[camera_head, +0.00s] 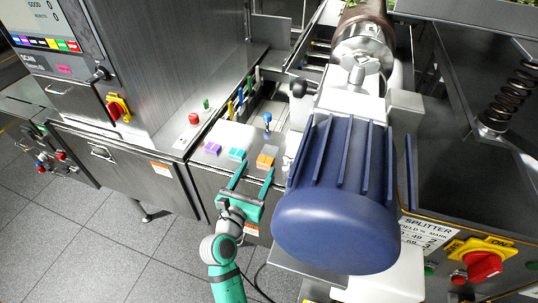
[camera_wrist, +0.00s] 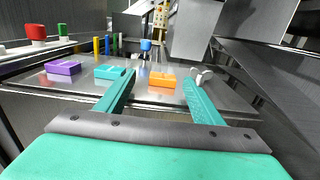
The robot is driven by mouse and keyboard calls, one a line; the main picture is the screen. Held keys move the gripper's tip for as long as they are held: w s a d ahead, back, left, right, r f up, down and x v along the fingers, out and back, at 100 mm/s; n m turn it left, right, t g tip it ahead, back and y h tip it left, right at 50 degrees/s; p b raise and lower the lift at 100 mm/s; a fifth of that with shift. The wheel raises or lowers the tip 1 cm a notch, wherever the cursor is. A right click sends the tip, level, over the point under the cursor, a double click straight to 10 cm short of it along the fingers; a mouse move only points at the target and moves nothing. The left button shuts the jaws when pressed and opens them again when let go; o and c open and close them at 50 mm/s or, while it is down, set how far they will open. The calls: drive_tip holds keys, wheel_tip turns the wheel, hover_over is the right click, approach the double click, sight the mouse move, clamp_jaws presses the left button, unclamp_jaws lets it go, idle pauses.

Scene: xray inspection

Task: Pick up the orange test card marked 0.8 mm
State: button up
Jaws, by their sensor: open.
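The orange test card (camera_head: 266,158) is a small block on the metal shelf of the machine, right of a teal block (camera_head: 237,154) and a purple block (camera_head: 212,148). In the wrist view the orange card (camera_wrist: 162,79) lies beyond and between my fingertips, nearer the right one. Its marking is too small to read. My gripper (camera_head: 252,170) is open and empty, at the shelf's front edge, short of the card. In the wrist view its two teal fingers (camera_wrist: 158,78) point toward the shelf.
A blue-topped knob (camera_head: 267,118) stands behind the orange card. A grey-white fitting (camera_wrist: 201,76) sits close to the right finger. A large blue motor (camera_head: 335,205) is to the right. A red button (camera_head: 194,119) is at the shelf's left. Open floor lies in front.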

sight(263, 164)
drive_tip(key=w, duration=0.1)
drive_tip(key=w+d, duration=0.1)
drive_tip(key=w, duration=0.1)
drive_tip(key=shift+w+d+f, duration=0.1)
drive_tip(key=shift+d+f, duration=0.3)
drive_tip(key=shift+w+d, duration=0.2)
drive_tip(key=shift+w, duration=0.5)
drive_tip(key=shift+s, duration=0.1)
drive_tip(key=c, duration=1.2)
